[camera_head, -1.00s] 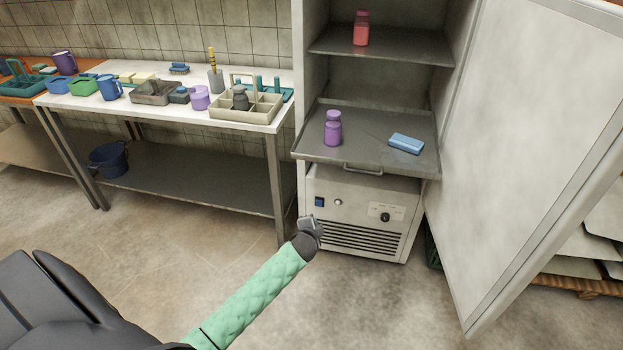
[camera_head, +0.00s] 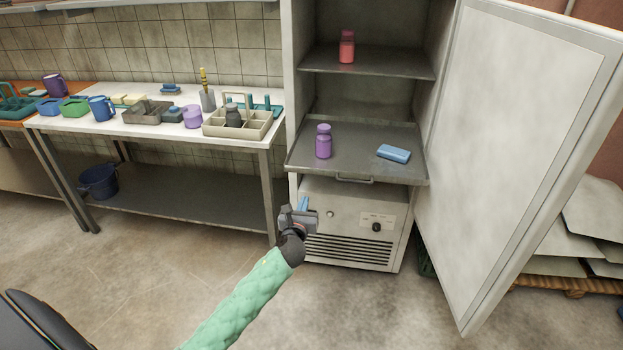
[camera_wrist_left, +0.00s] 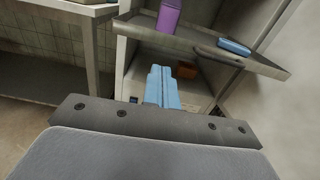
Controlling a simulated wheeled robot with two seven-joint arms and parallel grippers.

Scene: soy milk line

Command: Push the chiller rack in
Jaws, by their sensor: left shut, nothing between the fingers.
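The chiller rack (camera_head: 352,158) is a grey metal shelf that sticks out of the front of the open chiller (camera_head: 292,90), with a bar handle (camera_head: 355,180) on its front edge. A purple bottle (camera_head: 323,142) stands upright on the rack, and a light blue block (camera_head: 394,153) lies to its right. My left gripper (camera_head: 303,206) is shut and empty, in front of the chiller's lower panel, below and left of the handle. In the left wrist view its blue fingers (camera_wrist_left: 162,88) are together, below the rack (camera_wrist_left: 205,47), and seem apart from it. My right gripper is not in view.
The chiller door (camera_head: 515,150) stands wide open on the right. A red bottle (camera_head: 347,47) stands on the shelf above. A white table (camera_head: 150,131) on the left holds a divided caddy (camera_head: 236,123), cups and boxes. A blue bucket (camera_head: 98,181) sits below.

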